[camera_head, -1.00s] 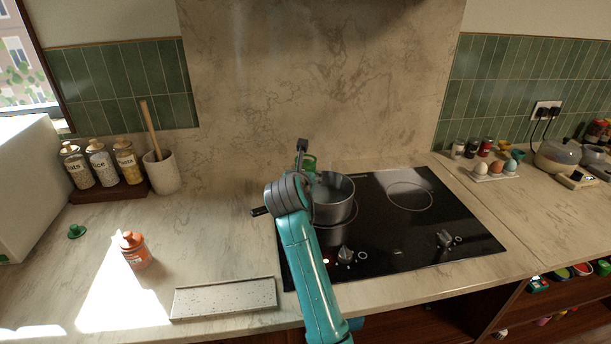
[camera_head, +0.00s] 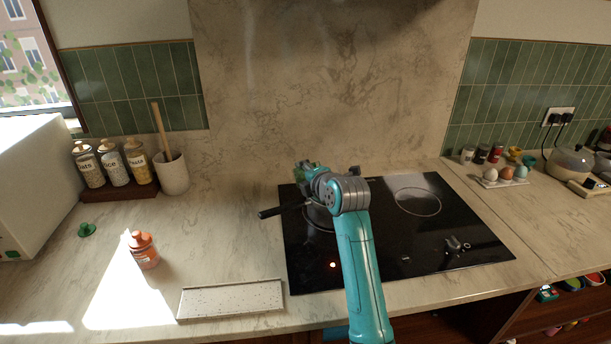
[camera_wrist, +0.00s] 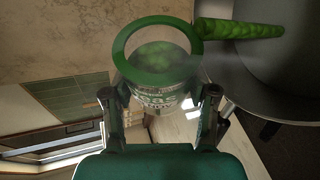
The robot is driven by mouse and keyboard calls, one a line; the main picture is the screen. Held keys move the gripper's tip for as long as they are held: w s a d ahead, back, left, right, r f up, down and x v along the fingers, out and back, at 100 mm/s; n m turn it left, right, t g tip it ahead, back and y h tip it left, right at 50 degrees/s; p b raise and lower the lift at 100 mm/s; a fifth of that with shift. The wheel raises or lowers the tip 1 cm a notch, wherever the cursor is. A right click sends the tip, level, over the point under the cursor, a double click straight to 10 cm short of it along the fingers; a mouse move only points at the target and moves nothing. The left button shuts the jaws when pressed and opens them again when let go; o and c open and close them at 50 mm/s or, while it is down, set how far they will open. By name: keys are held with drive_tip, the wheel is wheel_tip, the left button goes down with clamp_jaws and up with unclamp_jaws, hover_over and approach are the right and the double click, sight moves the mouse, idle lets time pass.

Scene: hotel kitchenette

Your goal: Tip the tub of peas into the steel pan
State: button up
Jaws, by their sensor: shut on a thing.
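My gripper (camera_wrist: 160,108) is shut on the tub of peas (camera_wrist: 155,98), a clear tub with a green rim, its lettering partly hidden. Peas show inside it in the wrist view. A green, pea-textured stream (camera_wrist: 240,29) runs from the rim across the dark grey interior of the steel pan (camera_wrist: 268,70). The tub looks tipped over the pan. In the head view my gripper (camera_head: 306,174) is above the pan on the hob; my arm hides most of the pan, whose black handle (camera_head: 278,210) points left.
The black hob (camera_head: 435,235) has a free ring at right. Jars (camera_head: 113,168) and a utensil pot (camera_head: 172,174) stand at the back left.

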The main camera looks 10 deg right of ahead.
sight(316, 164)
drive_tip(key=shift+d+m+y, duration=0.25)
drive_tip(key=shift+m+y, duration=0.15)
drive_tip(key=shift+m, duration=0.1)
drive_tip(key=shift+d+r+m+t+y, duration=0.1)
drive_tip(key=shift+r+m+t+y, duration=0.25)
drive_tip(key=shift+m, duration=0.25)
drive_tip(key=d+r+m+t+y, duration=0.1)
drive_tip(key=m, duration=0.1)
drive_tip(key=d+r+m+t+y, duration=0.1)
drive_tip(key=m, duration=0.1)
drive_tip(key=shift+s+m, duration=0.1)
drive_tip(key=shift+m, duration=0.2)
